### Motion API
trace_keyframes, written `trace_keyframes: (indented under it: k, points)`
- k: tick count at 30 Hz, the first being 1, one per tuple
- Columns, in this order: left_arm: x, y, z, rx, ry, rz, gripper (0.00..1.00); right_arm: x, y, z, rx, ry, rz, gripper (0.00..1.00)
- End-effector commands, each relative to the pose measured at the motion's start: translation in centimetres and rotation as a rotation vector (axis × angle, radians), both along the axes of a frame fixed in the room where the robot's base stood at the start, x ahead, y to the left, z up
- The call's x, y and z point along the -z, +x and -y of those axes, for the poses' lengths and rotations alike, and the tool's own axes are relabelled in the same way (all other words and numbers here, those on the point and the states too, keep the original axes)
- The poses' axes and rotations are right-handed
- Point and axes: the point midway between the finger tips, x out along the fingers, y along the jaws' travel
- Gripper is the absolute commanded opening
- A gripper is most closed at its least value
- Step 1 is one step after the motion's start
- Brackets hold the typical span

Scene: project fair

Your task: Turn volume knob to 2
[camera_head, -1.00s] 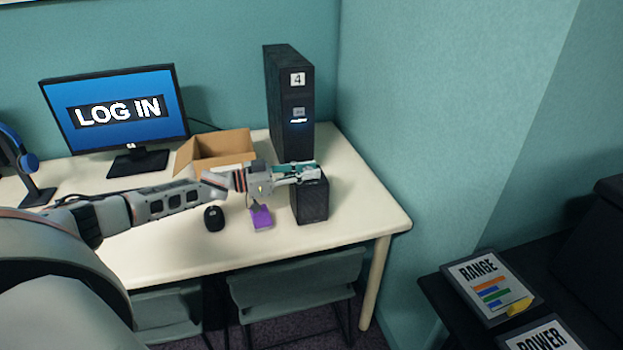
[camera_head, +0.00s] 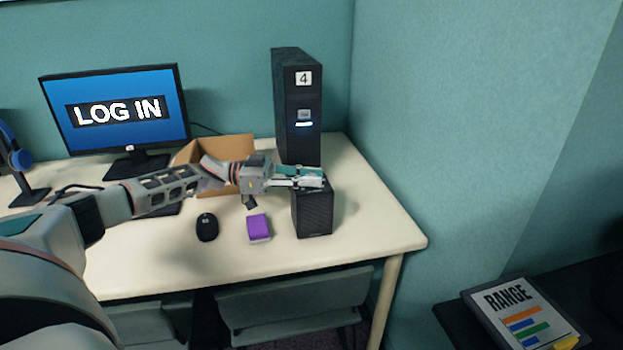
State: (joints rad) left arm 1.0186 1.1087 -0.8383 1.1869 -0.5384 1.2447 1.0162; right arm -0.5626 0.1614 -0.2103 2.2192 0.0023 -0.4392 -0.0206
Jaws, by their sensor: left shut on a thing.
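A black box-shaped speaker (camera_head: 314,214) stands on the right part of the cream desk. My left gripper (camera_head: 318,178) reaches in from the left and lies at the top of the speaker. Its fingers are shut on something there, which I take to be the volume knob. The fingers hide the knob, and I cannot read any number or mark on it. My right gripper is not in view.
A black tower marked 4 (camera_head: 283,110) stands behind the speaker. A cardboard box (camera_head: 232,147), a purple box (camera_head: 258,226) and a mouse (camera_head: 207,227) lie left of it. A monitor (camera_head: 118,108) stands further left. The desk (camera_head: 372,215) is clear right of the speaker.

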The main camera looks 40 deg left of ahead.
Motion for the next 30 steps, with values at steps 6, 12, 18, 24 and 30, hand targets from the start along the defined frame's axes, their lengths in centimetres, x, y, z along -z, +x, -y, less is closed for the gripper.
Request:
trace_keyframes:
  k: [6,12,18,24,30]
  points:
    - [0.0,0.0,0.1,0.001,0.001,0.001,0.00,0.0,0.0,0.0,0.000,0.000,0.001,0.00]
    - [0.0,0.0,0.1,0.001,0.000,0.001,0.38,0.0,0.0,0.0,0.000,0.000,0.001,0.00]
    - [0.0,0.0,0.0,0.000,0.000,0.001,0.38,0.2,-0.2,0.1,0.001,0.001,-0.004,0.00]
    - [0.1,-0.8,-1.3,-0.002,0.001,-0.001,0.38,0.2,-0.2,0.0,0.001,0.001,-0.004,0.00]
    - [0.1,-2.8,-4.7,-0.003,0.002,-0.002,0.38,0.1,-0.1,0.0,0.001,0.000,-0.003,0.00]
